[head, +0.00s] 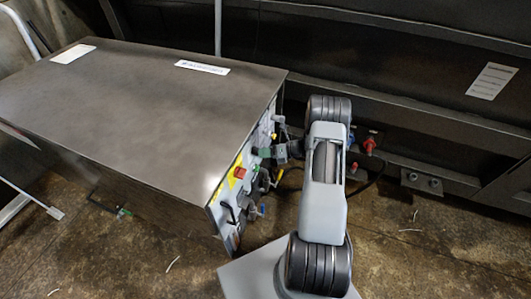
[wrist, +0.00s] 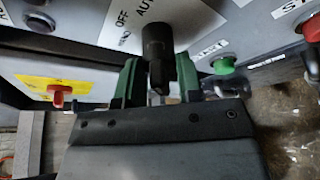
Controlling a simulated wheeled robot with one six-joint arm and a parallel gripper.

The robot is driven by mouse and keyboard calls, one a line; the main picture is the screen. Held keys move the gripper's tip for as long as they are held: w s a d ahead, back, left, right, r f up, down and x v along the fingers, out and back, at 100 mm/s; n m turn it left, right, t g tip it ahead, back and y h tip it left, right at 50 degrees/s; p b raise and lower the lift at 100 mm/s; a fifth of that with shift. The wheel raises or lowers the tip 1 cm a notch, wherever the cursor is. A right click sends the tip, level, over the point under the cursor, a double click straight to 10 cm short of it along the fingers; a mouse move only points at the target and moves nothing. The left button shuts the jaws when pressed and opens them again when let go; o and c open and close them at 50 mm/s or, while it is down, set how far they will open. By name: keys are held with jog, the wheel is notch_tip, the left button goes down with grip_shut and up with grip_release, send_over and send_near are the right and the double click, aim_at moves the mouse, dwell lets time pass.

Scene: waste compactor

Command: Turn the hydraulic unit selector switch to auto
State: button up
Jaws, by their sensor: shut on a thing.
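The selector switch (wrist: 158,52) is a black knob on the panel, in the upper middle of the wrist view. A white label (wrist: 126,22) behind it reads OFF and AUTO, with a partly hidden word at the left. My gripper (wrist: 158,82) has its green fingers on either side of the knob and is shut on it. Which label the knob points to cannot be told. In the head view my gripper (head: 284,151) reaches the panel side of the hydraulic unit (head: 140,85); the switch is hidden there.
A red switch on a yellow plate (wrist: 57,96) is left of my gripper. A green button (wrist: 223,66) and a red button (wrist: 311,30) are at the right. Cables and a red connector (head: 370,145) lie behind my arm. Floor is open at the lower right.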

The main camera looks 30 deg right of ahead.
jog(key=o, duration=0.6)
jog(key=shift+c, duration=0.2)
jog(key=v, duration=1.4)
jog(key=shift+w, duration=0.1)
